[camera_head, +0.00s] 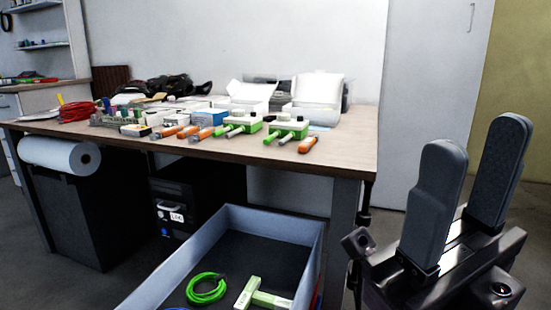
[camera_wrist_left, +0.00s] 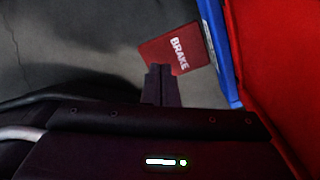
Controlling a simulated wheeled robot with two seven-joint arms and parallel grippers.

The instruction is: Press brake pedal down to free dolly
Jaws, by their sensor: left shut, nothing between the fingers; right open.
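The red brake pedal (camera_wrist_left: 176,48), marked "BRAKE" in white, shows in the left wrist view near the top centre. My left gripper (camera_wrist_left: 158,72) is shut and empty. Its fingertips overlap the pedal's lower left edge in that view; I cannot tell whether they touch it. The dolly shows in part as a blue edge (camera_wrist_left: 217,45) beside a red surface (camera_wrist_left: 275,70) to the right of the pedal. In the head view my right gripper (camera_head: 468,190) is open and empty at the right, in front of the table's right end. My left gripper is not in the head view.
A grey-blue bin (camera_head: 312,262) holds a green cable coil (camera_head: 206,288) and a green-and-white part (camera_head: 262,294). Behind it a wooden table (camera_head: 345,150) carries several tools, green devices and boxes. A paper roll (camera_head: 60,155) hangs at its left. Grey floor is clear left of the pedal.

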